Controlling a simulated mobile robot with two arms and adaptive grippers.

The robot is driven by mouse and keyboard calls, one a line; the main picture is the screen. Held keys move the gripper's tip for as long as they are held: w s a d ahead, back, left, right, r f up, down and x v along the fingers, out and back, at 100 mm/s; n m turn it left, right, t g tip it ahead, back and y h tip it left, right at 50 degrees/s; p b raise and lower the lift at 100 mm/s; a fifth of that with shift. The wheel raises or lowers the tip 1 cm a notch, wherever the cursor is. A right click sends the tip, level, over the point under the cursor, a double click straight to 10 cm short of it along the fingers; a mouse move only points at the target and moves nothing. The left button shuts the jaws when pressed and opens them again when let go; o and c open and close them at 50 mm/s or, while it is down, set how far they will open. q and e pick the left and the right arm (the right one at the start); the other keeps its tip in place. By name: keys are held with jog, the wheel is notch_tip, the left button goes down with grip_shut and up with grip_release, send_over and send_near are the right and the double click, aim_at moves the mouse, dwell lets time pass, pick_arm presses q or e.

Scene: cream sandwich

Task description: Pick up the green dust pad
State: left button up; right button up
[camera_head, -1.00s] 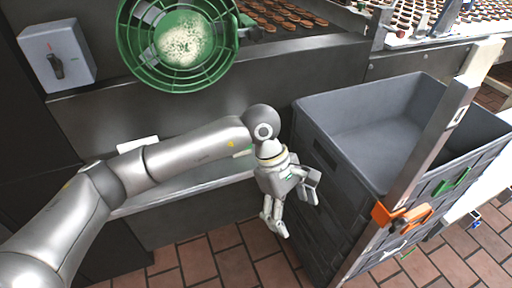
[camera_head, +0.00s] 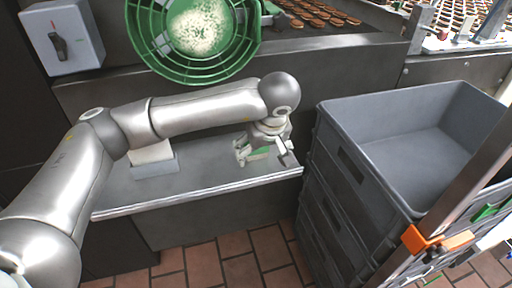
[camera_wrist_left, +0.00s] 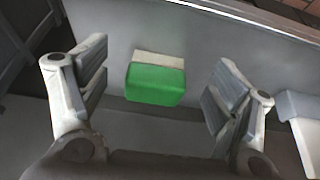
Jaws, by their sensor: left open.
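The green dust pad (camera_wrist_left: 154,84) is a small block with a green face and a pale cream strip along one side. In the left wrist view it lies on the grey shelf between my left gripper's fingers (camera_wrist_left: 158,85), with a gap on each side. In the head view my left gripper (camera_head: 263,150) is low over the right end of the shelf, open, with the pad (camera_head: 258,154) mostly hidden behind it. I cannot tell how high the fingertips are above the shelf. My right gripper is not in view.
The grey metal shelf (camera_head: 205,185) has a white and grey block (camera_head: 153,160) at its left. Stacked grey crates (camera_head: 345,165) stand close right of the gripper. A switch box (camera_head: 62,38) is at upper left.

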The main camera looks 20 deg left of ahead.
pick_arm(q)
jog(key=w, duration=0.1)
jog(key=w+a, duration=0.1)
jog(key=w+a+f, duration=0.1)
jog(key=shift+w+a, duration=0.25)
jog(key=shift+w, duration=0.1)
jog(key=shift+w+f, duration=0.1)
jog(key=shift+c, duration=0.5)
jog(key=c, duration=1)
